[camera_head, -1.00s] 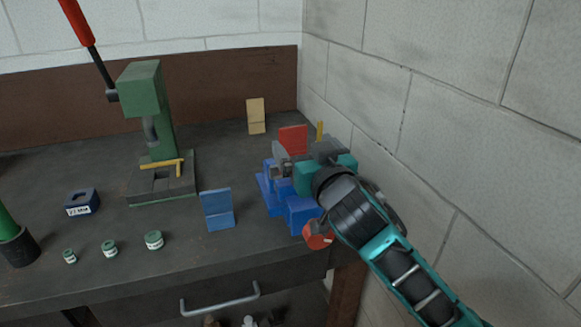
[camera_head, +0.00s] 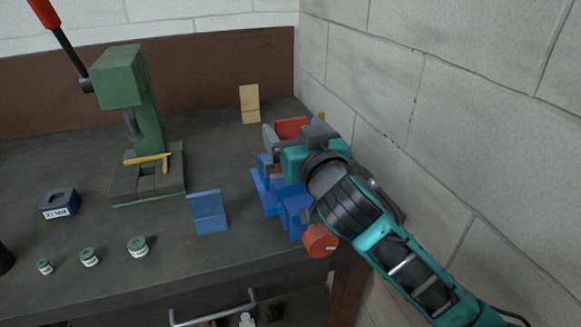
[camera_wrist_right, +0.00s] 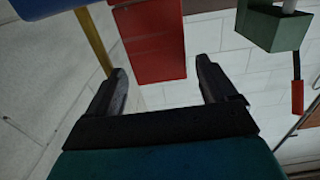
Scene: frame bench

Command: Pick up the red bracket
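The red bracket (camera_head: 291,127) stands upright at the blue vise (camera_head: 268,196), partly hidden behind my right gripper. My right gripper (camera_head: 294,137) is open, with one grey finger to the left of the bracket's red plate and the other to its right. In the right wrist view, the bracket (camera_wrist_right: 152,42) shows as a red plate beyond the open right gripper (camera_wrist_right: 162,88), between the lines of its two fingers. A gap shows on each side, and no grip on it is visible. My left gripper is not in view.
A yellow upright piece (camera_wrist_right: 94,40) is close beside the bracket. A blue bracket (camera_head: 208,212) and a tan bracket (camera_head: 249,104) stand on the bench. The green press (camera_head: 140,110) is at left. A block wall (camera_head: 470,130) rises close to my right arm.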

